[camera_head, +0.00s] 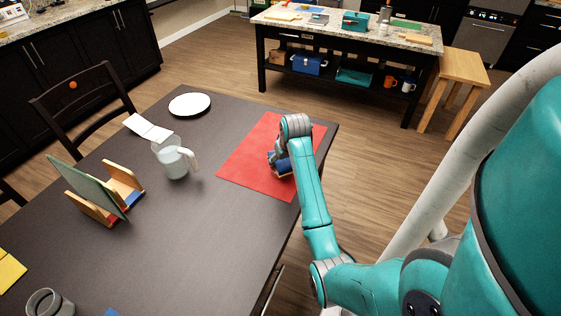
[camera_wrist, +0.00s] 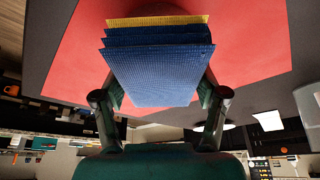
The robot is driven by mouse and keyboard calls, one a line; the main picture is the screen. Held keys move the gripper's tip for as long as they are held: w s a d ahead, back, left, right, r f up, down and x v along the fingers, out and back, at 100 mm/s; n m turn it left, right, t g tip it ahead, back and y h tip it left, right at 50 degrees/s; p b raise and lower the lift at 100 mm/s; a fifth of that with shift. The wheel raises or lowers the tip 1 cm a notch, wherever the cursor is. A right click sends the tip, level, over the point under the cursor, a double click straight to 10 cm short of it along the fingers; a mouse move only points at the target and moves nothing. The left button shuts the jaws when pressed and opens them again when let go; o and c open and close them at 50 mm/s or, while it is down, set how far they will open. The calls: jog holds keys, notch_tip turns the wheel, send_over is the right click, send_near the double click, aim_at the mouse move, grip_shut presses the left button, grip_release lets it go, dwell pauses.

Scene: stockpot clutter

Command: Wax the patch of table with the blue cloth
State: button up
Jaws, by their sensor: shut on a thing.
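The blue cloth (camera_head: 285,164) is a thick folded block with a yellow layer along one edge, seen close up in the wrist view (camera_wrist: 160,75). My gripper (camera_head: 279,151) is shut on it, with a finger on each side of the cloth in the wrist view. The patch is a red rectangle (camera_head: 247,163) at the right side of the dark table; it also fills much of the wrist view (camera_wrist: 265,45). The cloth is over the right part of the patch, at or just above it. I cannot tell whether they touch.
The dark table (camera_head: 215,225) is bare around the patch. Left of it stand a pitcher (camera_head: 174,160), a white plate (camera_head: 189,104), a white folded card (camera_head: 148,127) and a wooden rack (camera_head: 97,207) with a green board. A grey mug (camera_head: 50,304) is at the front left.

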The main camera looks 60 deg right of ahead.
jog(key=shift+r, duration=3.1)
